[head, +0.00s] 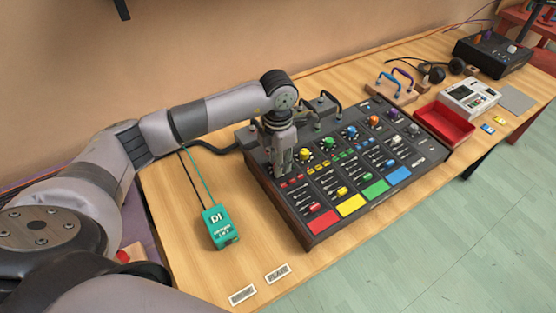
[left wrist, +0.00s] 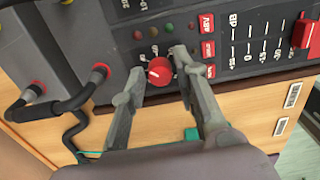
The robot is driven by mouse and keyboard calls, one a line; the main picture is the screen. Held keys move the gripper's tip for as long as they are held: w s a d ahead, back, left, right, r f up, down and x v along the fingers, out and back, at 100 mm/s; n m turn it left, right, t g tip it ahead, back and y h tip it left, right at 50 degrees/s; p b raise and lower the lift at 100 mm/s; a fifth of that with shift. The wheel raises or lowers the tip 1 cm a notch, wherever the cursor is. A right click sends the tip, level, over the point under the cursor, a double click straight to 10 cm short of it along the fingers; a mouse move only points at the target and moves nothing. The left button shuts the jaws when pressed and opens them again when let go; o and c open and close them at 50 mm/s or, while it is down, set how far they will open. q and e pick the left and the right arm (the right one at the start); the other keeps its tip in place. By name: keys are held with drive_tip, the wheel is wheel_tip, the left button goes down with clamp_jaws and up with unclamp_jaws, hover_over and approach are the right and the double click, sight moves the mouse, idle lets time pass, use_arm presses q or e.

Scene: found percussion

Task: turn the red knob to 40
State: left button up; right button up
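The red knob (left wrist: 160,72) is in the left wrist view, near the edge of the black mixer panel (left wrist: 200,18). A short white pointer mark shows on its face; I cannot read a scale value. My left gripper (left wrist: 158,66) has one finger on each side of the knob, apart, with the knob between the tips. I see no clear contact. In the head view my left gripper (head: 281,170) points down over the mixer's (head: 310,232) left end and hides the red knob. My right gripper is not in view.
Yellow, green, blue and orange knobs line the mixer's top, with faders and coloured pads below. Black cables plug into the box (left wrist: 45,40) beside it. A teal DI box (head: 219,227) lies left on the table. A red tray (head: 443,124) stands right of the mixer.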

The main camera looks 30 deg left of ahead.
use_arm(q)
drive_tip(key=shift+o, duration=1.2)
wheel_tip(320, 180, up, 12)
